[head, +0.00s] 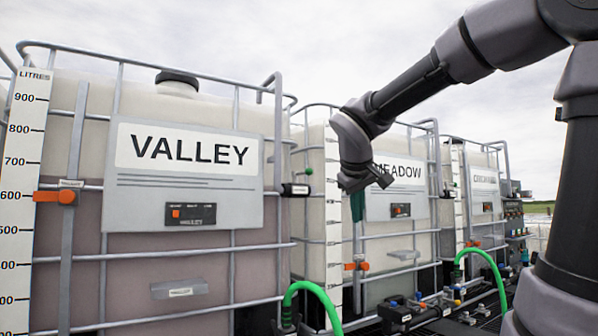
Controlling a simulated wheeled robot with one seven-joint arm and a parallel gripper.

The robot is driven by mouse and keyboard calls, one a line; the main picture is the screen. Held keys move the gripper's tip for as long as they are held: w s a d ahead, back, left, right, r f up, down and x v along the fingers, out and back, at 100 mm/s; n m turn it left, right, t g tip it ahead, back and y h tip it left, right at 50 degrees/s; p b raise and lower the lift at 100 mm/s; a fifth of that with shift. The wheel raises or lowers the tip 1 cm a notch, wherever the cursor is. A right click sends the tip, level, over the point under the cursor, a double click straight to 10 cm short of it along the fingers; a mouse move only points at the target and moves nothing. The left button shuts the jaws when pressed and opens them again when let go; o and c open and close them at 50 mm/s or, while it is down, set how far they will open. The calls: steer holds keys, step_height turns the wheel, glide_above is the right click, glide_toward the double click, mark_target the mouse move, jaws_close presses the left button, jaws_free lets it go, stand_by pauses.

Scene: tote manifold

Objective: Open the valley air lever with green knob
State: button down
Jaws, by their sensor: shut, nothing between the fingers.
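The VALLEY tank (190,262) is a large caged tote on the left with a big VALLEY sign (192,150). A small dark green knob (309,172) shows at the right of this tank, just above a black fitting (295,189) with a pale label. The knob seems to belong to that fitting's lever; the lever itself is too small to make out. My gripper (384,179) is shut and empty, at the right of the knob and apart from it, in front of the MEADOW tank (390,262). My wrist hides part of the MEADOW sign.
A teal upright piece (357,207) shows just below my wrist. Green hoses (318,290) and dark pipework (410,312) run along the bottom. A litre scale (20,150) with an orange marker (52,196) stands far left. Metal cage bars (277,150) stand near the knob.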

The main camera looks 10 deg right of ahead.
steer(key=w+a+r+n+t+h, duration=0.3)
steer(key=w+a+r+n+t, duration=0.5)
steer(key=w+a+r, duration=1.05)
glide_toward(301, 173)
steer(key=w+a, duration=0.1)
steer(key=w, duration=0.3)
steer(key=shift+w+d+f+n+g, duration=0.15)
steer(key=shift+w+d, duration=0.1)
steer(key=shift+d, duration=0.35)
steer(key=shift+w+d+n+g, duration=0.15)
steer(key=shift+w+d, duration=0.15)
steer(key=shift+d, duration=0.35)
steer(key=shift+w+d, duration=0.1)
steer(key=shift+d, duration=0.2)
